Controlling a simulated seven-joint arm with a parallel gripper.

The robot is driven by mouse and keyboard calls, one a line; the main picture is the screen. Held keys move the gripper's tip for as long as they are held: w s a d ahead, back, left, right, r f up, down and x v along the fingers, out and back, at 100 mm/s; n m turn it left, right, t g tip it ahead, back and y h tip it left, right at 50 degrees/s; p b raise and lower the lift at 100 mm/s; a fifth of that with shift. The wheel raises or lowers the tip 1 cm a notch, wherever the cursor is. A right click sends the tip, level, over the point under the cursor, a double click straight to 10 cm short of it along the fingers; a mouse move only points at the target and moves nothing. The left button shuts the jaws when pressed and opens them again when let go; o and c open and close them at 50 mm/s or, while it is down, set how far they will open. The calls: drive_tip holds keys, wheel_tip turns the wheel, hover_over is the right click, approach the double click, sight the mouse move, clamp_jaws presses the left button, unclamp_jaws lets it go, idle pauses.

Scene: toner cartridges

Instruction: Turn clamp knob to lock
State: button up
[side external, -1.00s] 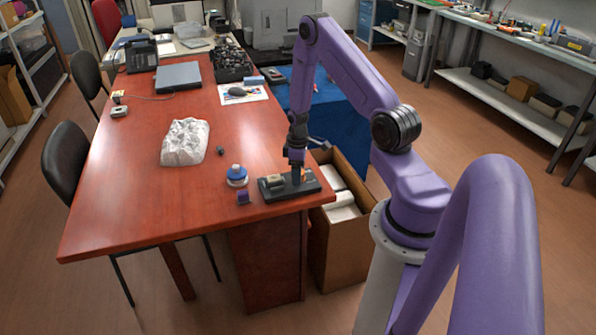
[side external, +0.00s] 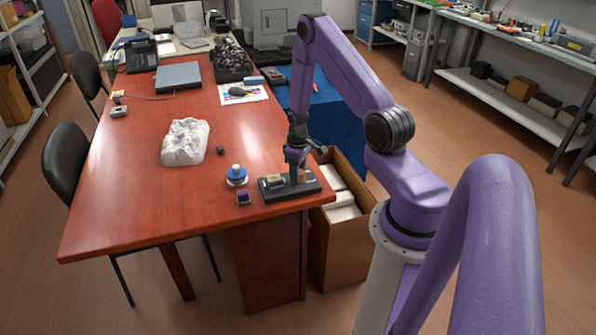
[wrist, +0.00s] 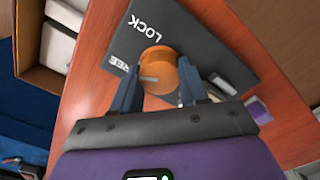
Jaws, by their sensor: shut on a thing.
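The clamp's dark base plate (side external: 307,185) lies near the table's right edge in the side view. In the wrist view the plate (wrist: 196,38) carries the white word LOCK and a second, partly hidden word ending in "REE". The round orange clamp knob (wrist: 165,58) stands beside these words. A pale pointer mark on the knob faces the partly hidden word. My gripper (wrist: 160,80) is shut on the knob, one finger on each side. In the side view my gripper (side external: 297,168) points down over the plate and hides most of the knob.
A blue-and-white round item (side external: 236,175) and a small purple block (side external: 243,197) stand left of the plate. A white crumpled-looking lump (side external: 185,142) lies farther left. An open cardboard box (side external: 335,240) stands against the table's right side. The table's front left is clear.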

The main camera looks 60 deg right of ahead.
drive_tip(key=m, duration=1.4)
drive_tip(key=shift+d, duration=0.1)
drive_tip(key=shift+m, duration=0.3)
drive_tip(key=o, duration=1.1)
drive_tip(key=shift+c, duration=0.2)
wheel_tip(320, 180, up, 18)
drive_tip(key=shift+f, duration=0.25)
